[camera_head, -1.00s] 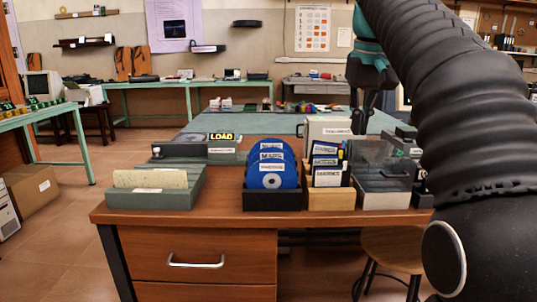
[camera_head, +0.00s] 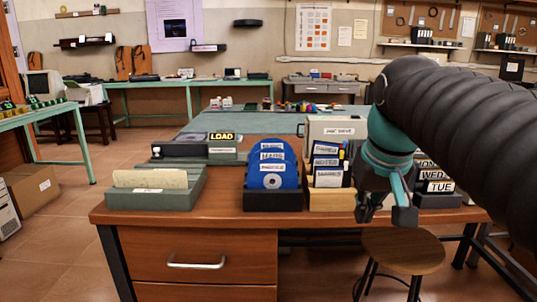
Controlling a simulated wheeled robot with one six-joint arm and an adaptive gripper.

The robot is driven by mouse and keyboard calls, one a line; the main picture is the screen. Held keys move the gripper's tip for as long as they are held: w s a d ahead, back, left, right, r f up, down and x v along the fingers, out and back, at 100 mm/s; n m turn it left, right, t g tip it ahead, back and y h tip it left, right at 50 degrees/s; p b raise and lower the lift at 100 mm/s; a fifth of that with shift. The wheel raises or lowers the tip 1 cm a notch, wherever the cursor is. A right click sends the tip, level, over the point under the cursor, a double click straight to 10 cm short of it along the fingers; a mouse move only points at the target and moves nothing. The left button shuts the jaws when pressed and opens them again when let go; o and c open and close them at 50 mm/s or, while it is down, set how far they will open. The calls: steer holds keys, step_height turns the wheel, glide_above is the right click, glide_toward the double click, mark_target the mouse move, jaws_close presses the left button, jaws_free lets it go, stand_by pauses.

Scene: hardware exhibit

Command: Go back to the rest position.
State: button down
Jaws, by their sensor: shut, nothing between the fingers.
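My gripper (camera_head: 386,216) is at the right of the desk (camera_head: 240,218), low at its front edge, pointing down. Its fingers look shut and hold nothing. My black ribbed arm comes in from the right side of the view, with a teal band above the gripper. The gripper is in front of the desk items at the right and hides part of them.
On the desk are a green card tray (camera_head: 150,198), blue discs in a holder (camera_head: 271,165), a wooden box of floppy disks (camera_head: 330,199) and day-label blocks (camera_head: 438,187). A stool (camera_head: 402,250) stands below the gripper.

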steer(key=s+f, duration=0.5)
steer(key=f, duration=0.4)
steer(key=s+f+t, duration=0.1)
steer(key=s+f, duration=0.5)
steer(key=f, duration=0.3)
steer(key=shift+s+a, duration=0.15)
steer(key=shift+a, duration=0.1)
